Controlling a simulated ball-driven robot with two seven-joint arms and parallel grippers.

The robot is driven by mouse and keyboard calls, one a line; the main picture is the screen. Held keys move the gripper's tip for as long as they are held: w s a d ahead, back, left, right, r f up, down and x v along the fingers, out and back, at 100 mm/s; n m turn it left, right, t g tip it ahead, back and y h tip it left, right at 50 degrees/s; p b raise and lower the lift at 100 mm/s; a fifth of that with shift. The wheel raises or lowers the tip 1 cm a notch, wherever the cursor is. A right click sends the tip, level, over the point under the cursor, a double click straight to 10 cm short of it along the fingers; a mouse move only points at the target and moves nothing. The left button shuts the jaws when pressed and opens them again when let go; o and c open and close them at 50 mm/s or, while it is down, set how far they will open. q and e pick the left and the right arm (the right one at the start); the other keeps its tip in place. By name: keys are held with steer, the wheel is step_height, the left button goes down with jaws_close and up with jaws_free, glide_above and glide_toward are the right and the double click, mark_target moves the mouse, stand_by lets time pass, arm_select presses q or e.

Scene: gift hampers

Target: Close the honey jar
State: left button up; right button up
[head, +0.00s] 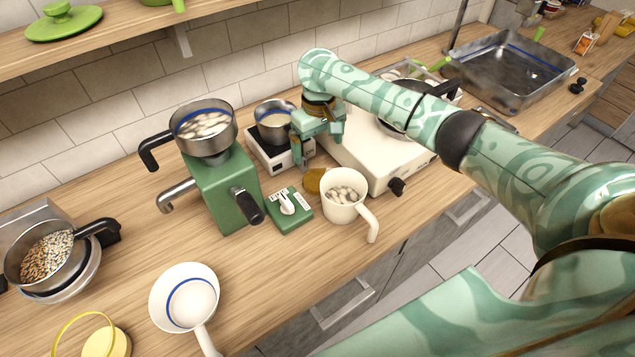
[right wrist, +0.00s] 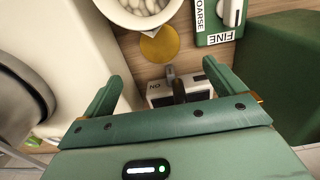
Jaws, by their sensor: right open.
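I cannot make out a honey jar for certain in either view. A flat golden disc (head: 314,181) lies on the wooden counter beside a white mug, and it also shows in the right wrist view (right wrist: 159,47); I cannot tell whether it is a lid. My right gripper (head: 316,148) points down between the small white scale and the white stove. In the right wrist view its two fingers (right wrist: 160,88) are apart. My left gripper is out of view.
The white mug (head: 342,208) holds pale beans. A green grinder (head: 224,187) and green dial box (head: 289,211) stand left of it. A pot (head: 275,128) sits on the scale (head: 265,156). The stove (head: 375,159) stands right. Counter is clear at front middle.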

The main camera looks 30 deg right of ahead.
steer(key=b, duration=0.3)
glide_above(319, 181)
steer(key=f, duration=0.7)
steer(key=shift+w, duration=0.25)
steer(key=f+b, duration=0.1)
steer(key=f, duration=0.1)
steer(key=f+b, duration=0.1)
steer(key=f, duration=0.2)
steer(key=shift+s+d+f, duration=0.1)
steer(key=shift+s+f, duration=0.1)
steer(key=shift+r, duration=0.1)
steer(key=c, duration=1)
